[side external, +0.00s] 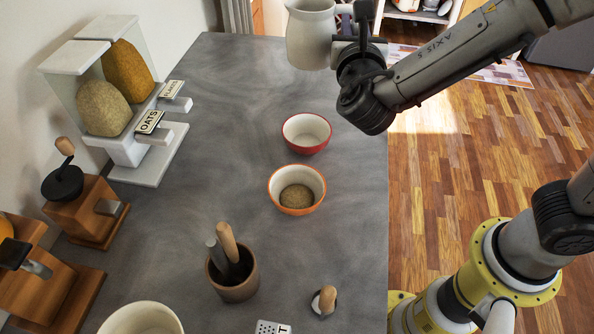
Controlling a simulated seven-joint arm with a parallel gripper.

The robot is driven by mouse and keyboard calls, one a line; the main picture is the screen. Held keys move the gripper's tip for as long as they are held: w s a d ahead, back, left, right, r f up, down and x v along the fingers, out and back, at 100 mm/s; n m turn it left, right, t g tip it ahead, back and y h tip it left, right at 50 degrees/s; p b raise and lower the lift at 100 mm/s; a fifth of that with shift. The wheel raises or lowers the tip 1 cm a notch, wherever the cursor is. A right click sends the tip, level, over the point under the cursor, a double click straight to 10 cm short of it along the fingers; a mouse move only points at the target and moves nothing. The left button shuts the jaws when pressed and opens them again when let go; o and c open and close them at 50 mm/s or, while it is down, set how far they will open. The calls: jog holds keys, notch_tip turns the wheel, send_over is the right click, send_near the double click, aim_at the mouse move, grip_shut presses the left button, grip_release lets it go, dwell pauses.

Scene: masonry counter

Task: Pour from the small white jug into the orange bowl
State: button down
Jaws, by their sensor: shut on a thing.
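A red bowl (306,133), seemingly empty, stands just behind the orange bowl. A mortar with a pestle (233,281) is at the front. A grain dispenser (110,95) and wooden grinders (88,210) line the left. The counter's right edge (388,220) is near the bowls.

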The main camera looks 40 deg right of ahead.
jog(key=s+f+n+t+y, duration=0.3)
jog(key=s+n+y, duration=0.3)
jog(key=s+y, duration=0.15)
jog(key=shift+m, duration=0.3)
jog(key=f, duration=1.4)
jog(key=shift+w+d+f, duration=0.2)
jog(key=shift+w+f, duration=0.1)
jog(key=shift+f, duration=0.05)
jog(key=shift+r, duration=0.15)
jog(key=a+r+n+t, duration=0.2)
jog(key=a+r+n, duration=0.4)
jog(key=r+n, duration=0.2)
jog(key=shift+r, duration=0.3)
jog(key=shift+a+r+n+y, duration=0.4)
jog(key=shift+r+n, duration=0.3)
jog(key=shift+n, duration=0.2)
dwell(0.6)
jog(key=shift+a+n+b, duration=0.3)
jog(key=shift+n, duration=0.3)
dwell(1.8)
